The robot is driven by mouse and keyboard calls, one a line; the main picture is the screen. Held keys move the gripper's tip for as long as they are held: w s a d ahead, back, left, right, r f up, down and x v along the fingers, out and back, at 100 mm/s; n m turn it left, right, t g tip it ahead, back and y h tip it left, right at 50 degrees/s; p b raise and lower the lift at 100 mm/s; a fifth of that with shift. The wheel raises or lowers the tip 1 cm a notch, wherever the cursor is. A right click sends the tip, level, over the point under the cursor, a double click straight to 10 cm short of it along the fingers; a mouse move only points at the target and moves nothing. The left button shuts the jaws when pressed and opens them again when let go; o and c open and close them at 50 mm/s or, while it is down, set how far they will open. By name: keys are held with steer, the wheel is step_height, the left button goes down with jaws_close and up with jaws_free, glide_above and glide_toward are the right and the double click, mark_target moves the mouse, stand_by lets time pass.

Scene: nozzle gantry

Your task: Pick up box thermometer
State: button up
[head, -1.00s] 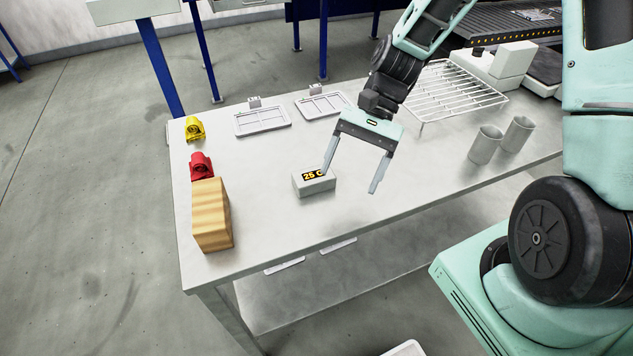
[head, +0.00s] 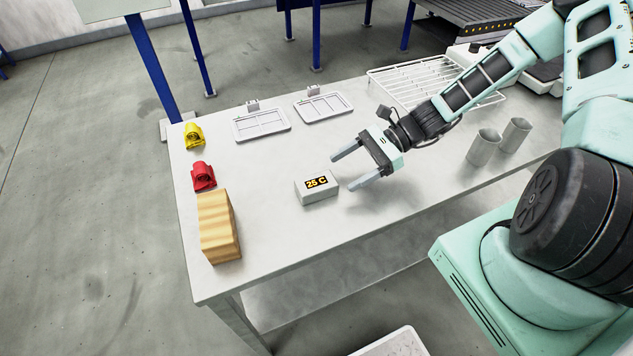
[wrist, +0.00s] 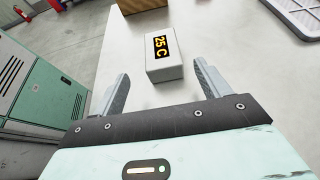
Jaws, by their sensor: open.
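The box thermometer (head: 318,194) is a small white box with a dark display reading "25 C" in yellow. It sits on the light grey table (head: 270,230), left of my gripper in the head view. My gripper (head: 342,171) is open and empty, its two fingers pointing left toward the box. In the wrist view the box (wrist: 164,68) lies ahead of the fingertips, roughly between their lines. The fingers appear apart from it.
A wooden block (head: 218,228), a red part (head: 203,177) and a yellow part (head: 194,136) stand along the left edge. Two trays (head: 261,123) lie behind the box. A wire rack (head: 415,80) and two grey cups (head: 484,147) are at the right.

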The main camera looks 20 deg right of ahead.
mark_target(323, 180)
steer(key=x, duration=0.3)
steer(key=shift+a, duration=0.1)
steer(key=p+x, duration=0.1)
steer(key=x, duration=0.1)
steer(key=p+x, duration=0.1)
steer(key=x, duration=0.1)
steer(key=shift+w+a+r+p, duration=0.1)
steer(key=shift+w+a+p, duration=0.1)
steer(key=shift+a+p, duration=0.15)
steer(key=shift+a+f, duration=0.25)
steer(key=shift+a, duration=0.1)
steer(key=c, duration=1.2)
steer(key=shift+r, duration=0.1)
